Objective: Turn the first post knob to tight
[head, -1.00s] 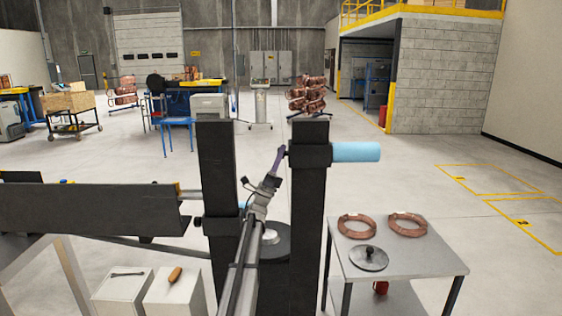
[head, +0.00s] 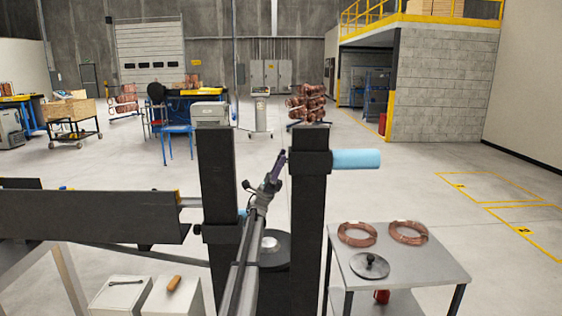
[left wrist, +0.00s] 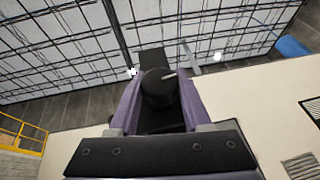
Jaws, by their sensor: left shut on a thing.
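Two dark upright posts stand in front of me in the head view, a left post (head: 217,165) and a right post (head: 309,215). My left gripper (head: 281,156), with purple fingers, reaches up to the left side of the right post's collar. In the left wrist view, a round black post knob (left wrist: 158,88) with a pale line mark sits between the purple fingers. The gripper is shut on this knob. The mark points up and right in that view. The gripper mostly hides the knob in the head view. Another small dark knob (head: 197,229) sits on the left post. My right gripper is out of view.
A light-blue cylinder (head: 356,159) sticks out right of the right post. A grey table (head: 425,268) at right holds two copper coils (head: 357,234) and a dark round disc (head: 370,266). A long dark beam (head: 85,215) extends left. Open floor lies behind.

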